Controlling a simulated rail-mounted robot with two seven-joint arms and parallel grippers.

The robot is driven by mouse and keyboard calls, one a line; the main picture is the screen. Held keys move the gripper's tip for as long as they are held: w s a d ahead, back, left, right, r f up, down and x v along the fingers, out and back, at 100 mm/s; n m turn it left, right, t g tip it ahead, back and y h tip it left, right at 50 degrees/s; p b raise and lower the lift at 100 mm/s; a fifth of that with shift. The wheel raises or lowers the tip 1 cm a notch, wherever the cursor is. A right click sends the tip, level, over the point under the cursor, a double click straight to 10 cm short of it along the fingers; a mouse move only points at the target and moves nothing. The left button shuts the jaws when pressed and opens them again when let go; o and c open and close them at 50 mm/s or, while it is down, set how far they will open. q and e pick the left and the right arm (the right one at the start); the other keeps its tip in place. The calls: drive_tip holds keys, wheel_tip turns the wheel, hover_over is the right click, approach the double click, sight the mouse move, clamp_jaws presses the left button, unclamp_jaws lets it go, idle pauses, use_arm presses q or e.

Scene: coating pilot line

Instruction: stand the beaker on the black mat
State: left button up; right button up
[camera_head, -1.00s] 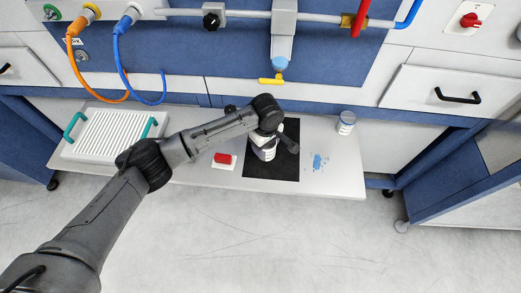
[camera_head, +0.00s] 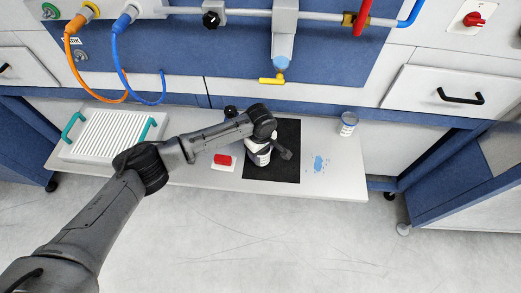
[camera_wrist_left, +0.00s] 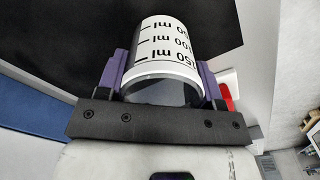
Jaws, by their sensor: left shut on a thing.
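The beaker (camera_head: 260,157) is white with black ml marks, which show large in the left wrist view (camera_wrist_left: 170,45). My left gripper (camera_wrist_left: 162,72) is shut on it, with a purple finger on each side. In the head view my left gripper (camera_head: 266,147) partly covers the beaker. The black mat (camera_head: 287,170) lies on the bench, and the beaker is over its left part. I cannot tell whether the beaker's base touches the mat. My right gripper is not in view.
A red switch on a white plate (camera_head: 223,160) is just left of the mat. A white-and-blue jar (camera_head: 347,123) and a blue spill (camera_head: 318,163) are to the right. A ribbed white tray with teal handles (camera_head: 112,137) is at the left. A yellow-handled tap (camera_head: 272,79) hangs behind.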

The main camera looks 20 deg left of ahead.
use_arm(q)
drive_tip(key=shift+f, duration=0.1)
drive_tip(key=o, duration=0.9)
wheel_tip(320, 180, up, 12)
drive_tip(key=p, duration=0.2)
drive_tip(key=shift+p, duration=0.3)
